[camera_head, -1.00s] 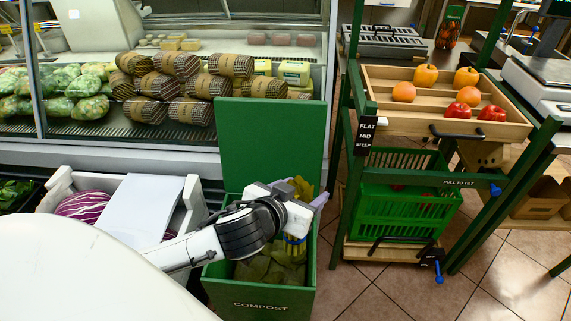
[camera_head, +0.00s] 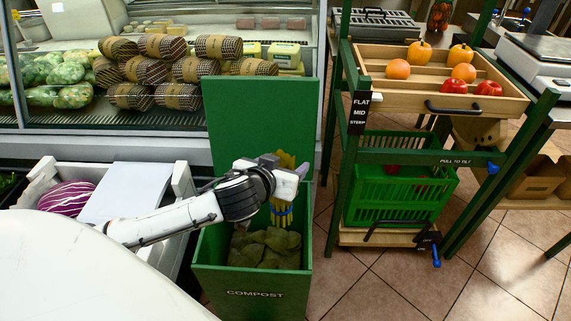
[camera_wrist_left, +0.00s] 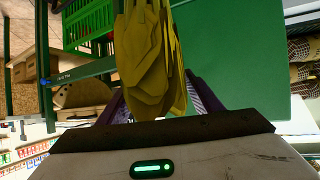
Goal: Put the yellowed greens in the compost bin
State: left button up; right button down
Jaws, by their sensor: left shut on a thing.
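The yellowed greens (camera_head: 284,212) are a yellow-olive bunch with a blue band. They hang from my left gripper (camera_head: 285,172), which is shut on them over the open compost bin (camera_head: 252,293). In the left wrist view the greens (camera_wrist_left: 150,60) fill the space between the fingers. The bin is green, marked COMPOST, with its lid (camera_head: 262,120) raised at the back. Dull green leaves (camera_head: 265,248) lie inside it below the bunch. The gripper partly hides the top of the bunch. My right gripper is not in view.
A white crate (camera_head: 182,180) with a red cabbage (camera_head: 68,197) stands left of the bin. A green-framed rack with a wooden fruit tray (camera_head: 400,97) and a green basket (camera_head: 385,200) stands to the right. The chilled counter is behind. Tiled floor lies between bin and rack.

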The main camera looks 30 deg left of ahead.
pick_arm(q)
jog(key=shift+f+b, duration=0.4)
jog(key=shift+f, duration=0.5)
jog(key=shift+f+b, duration=0.95)
jog(key=shift+f, duration=1)
